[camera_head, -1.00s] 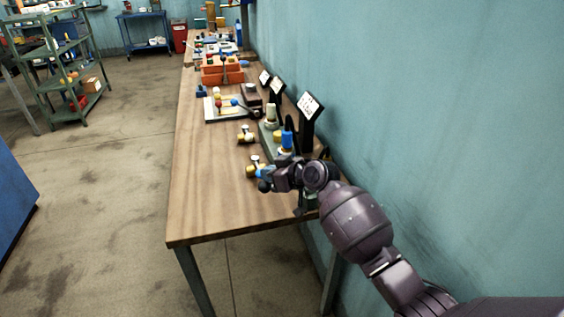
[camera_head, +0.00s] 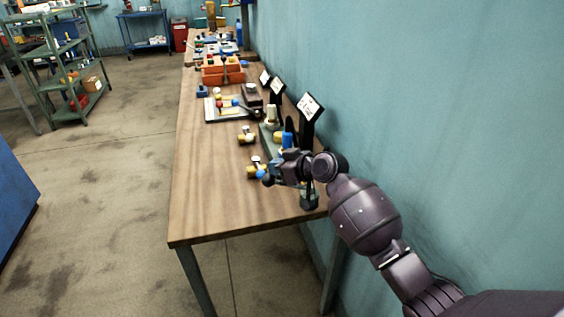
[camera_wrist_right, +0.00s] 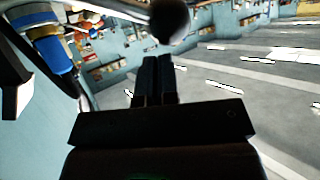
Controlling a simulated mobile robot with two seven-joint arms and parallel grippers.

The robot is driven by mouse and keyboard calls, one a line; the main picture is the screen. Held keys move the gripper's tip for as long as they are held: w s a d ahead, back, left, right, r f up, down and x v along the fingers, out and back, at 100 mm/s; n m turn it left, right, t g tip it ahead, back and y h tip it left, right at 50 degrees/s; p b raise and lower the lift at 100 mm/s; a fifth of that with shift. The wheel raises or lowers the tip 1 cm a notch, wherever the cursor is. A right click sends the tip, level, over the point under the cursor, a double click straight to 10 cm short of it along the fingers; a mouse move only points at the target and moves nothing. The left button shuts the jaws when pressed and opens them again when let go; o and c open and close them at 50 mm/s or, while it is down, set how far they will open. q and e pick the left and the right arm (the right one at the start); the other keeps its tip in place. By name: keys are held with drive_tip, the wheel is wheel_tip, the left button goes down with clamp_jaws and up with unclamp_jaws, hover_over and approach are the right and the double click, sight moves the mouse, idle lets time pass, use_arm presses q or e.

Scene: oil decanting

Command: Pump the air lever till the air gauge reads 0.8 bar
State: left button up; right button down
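My right gripper (camera_head: 278,172) is over the near right part of the bench, close to a dark round knob (camera_head: 268,179), perhaps the air lever's. In the right wrist view a dark round knob (camera_wrist_right: 170,20) shows just beyond the fingertips (camera_wrist_right: 158,62). The fingers lie close together, with nothing clearly between them; whether they touch the knob I cannot tell. A blue cylinder (camera_head: 287,139) stands behind the gripper. The lever's shaft and base are mostly hidden by my gripper. No air gauge reading is legible. My left gripper is not in view.
The wooden bench (camera_head: 200,205) runs along the teal wall, its near left part clear. Black stands with white cards (camera_head: 310,107) line the wall side. Brass-coloured fittings (camera_head: 247,133), a white tray (camera_head: 213,114) and an orange bin (camera_head: 222,75) lie farther back.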

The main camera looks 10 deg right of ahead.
drive_tip(key=d+r+p, duration=0.1)
drive_tip(key=d+r, duration=0.3)
drive_tip(key=shift+d+p, duration=0.25)
drive_tip(key=shift+p, duration=0.05)
idle(0.6)
drive_tip(key=shift+w, duration=0.1)
drive_tip(key=d+r+p, duration=0.1)
drive_tip(key=d+r, duration=0.2)
drive_tip(key=shift+d+r, duration=0.25)
drive_tip(key=shift+r, duration=0.05)
idle(0.5)
idle(0.7)
